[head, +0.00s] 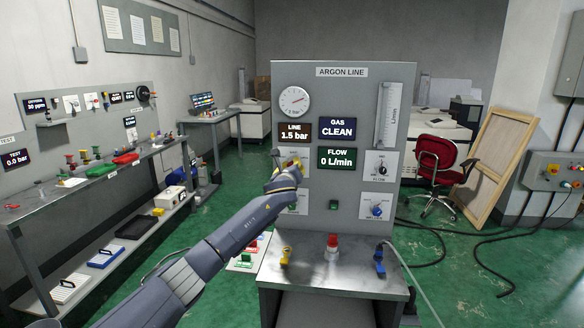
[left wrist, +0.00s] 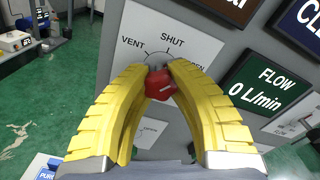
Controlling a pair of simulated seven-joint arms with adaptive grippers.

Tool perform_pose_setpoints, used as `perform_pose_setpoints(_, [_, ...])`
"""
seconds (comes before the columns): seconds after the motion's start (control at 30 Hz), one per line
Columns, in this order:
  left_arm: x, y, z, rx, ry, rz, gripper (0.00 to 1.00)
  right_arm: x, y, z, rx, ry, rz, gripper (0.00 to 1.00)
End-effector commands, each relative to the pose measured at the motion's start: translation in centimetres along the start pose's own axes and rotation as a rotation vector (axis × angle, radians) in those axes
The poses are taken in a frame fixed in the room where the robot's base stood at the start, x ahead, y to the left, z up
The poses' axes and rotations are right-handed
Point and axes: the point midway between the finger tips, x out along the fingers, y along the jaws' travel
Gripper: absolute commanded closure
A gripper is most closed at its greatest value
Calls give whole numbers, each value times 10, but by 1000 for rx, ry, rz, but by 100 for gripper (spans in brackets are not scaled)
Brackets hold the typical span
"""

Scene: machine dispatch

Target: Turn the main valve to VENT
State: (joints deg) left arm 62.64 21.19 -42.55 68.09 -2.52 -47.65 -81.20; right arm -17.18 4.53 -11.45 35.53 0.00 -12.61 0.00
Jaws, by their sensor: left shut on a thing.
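The red valve knob (left wrist: 160,84) sits on a white plate (left wrist: 140,54) marked VENT at left, SHUT at top and a partly covered word, likely OPEN, at right. My left gripper (left wrist: 160,70) is shut on this knob, with one yellow finger on each side. A pale mark shows on the knob's face, but I cannot tell for sure which label it points to. In the head view my left gripper (head: 289,166) is at the left side of the ARGON LINE panel (head: 342,92) and hides the knob. My right gripper is not in view.
The panel shows LINE 1.5 bar (head: 295,131), GAS CLEAN (head: 340,128) and FLOW 0 L/min (head: 336,158). Other dials (head: 380,165) lie to the right and below. A shelf with yellow, red (head: 332,243) and blue fittings juts out below. A bench (head: 90,185) stands left.

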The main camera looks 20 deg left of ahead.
Motion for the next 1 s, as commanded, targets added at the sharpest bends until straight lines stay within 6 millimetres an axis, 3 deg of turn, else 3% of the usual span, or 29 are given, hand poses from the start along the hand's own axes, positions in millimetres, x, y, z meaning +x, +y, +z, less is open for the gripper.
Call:
perform_pose_setpoints(0.03, [-1, 1, -7, -46, 9, 2, 100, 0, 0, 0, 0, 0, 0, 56])
perform_pose_setpoints(1.0, [-1, -2, -8, -969, 10, 6, 100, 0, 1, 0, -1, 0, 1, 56])
